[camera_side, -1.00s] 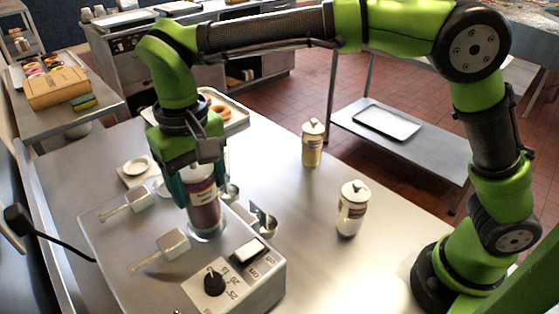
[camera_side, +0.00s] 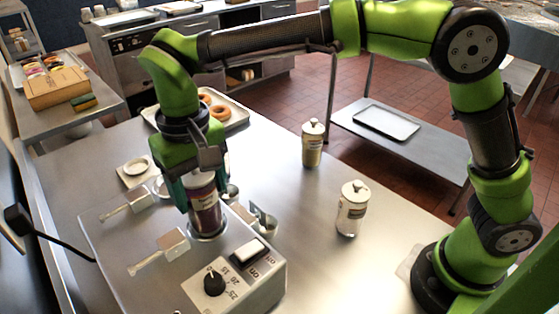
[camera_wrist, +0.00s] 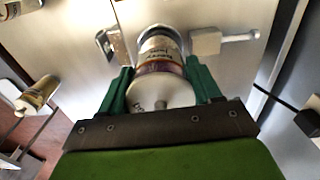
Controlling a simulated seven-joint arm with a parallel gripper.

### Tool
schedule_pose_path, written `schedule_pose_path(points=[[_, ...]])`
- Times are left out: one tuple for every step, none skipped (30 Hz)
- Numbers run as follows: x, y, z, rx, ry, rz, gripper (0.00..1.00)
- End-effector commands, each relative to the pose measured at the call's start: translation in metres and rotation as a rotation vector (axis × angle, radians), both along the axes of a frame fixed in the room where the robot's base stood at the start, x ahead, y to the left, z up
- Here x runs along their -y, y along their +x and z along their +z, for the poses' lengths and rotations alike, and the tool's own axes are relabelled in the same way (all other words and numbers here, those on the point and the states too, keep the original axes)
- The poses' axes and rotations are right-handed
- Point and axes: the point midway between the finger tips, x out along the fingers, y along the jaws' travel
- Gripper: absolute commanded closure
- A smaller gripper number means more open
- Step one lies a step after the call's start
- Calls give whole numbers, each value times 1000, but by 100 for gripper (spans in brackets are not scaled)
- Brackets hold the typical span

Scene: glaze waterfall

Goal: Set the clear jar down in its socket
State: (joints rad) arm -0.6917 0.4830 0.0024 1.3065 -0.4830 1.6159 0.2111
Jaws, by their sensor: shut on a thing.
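The clear jar (camera_side: 206,215) holds dark purple-brown contents and has a label. It stands upright in my gripper (camera_side: 203,188), whose two green fingers close on its sides. In the side view the jar's bottom is at the round metal socket (camera_side: 208,237) on the steel machine; whether it rests fully there I cannot tell. In the wrist view the jar (camera_wrist: 160,62) sits between the fingers of my gripper (camera_wrist: 163,82), with its pale lid towards me and the socket's ring (camera_wrist: 157,29) around its far end.
Two lidded jars, one yellowish (camera_side: 312,143) and one pale (camera_side: 351,208), stand on the table to the right. A control box (camera_side: 238,284) with a knob is in front. Blocks with clear rods (camera_side: 160,252) lie left. A tray of doughnuts (camera_side: 232,112) is behind.

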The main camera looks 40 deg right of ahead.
Motion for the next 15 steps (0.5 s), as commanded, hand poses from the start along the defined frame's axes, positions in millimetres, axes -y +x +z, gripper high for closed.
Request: schedule_pose_path(points=[[0, 0, 0, 1, 1, 0, 100], [0, 0, 0, 1, 1, 0, 100], [0, 0, -1, 2, 1, 0, 100], [0, 0, -1, 2, 1, 0, 100], [0, 0, -1, 2, 2, 0, 100], [0, 0, -2, 2, 2, 0, 100], [0, 0, -2, 2, 2, 0, 34], [0, 0, -2, 2, 2, 0, 29], [0, 0, -2, 2, 2, 0, 23], [0, 0, -2, 2, 2, 0, 19], [0, 0, -2, 2, 1, 0, 14], [0, 0, -2, 2, 1, 0, 8], [0, 0, -2, 2, 1, 0, 7], [0, 0, -2, 1, 1, 0, 7], [0, 0, -2, 1, 1, 0, 7]])
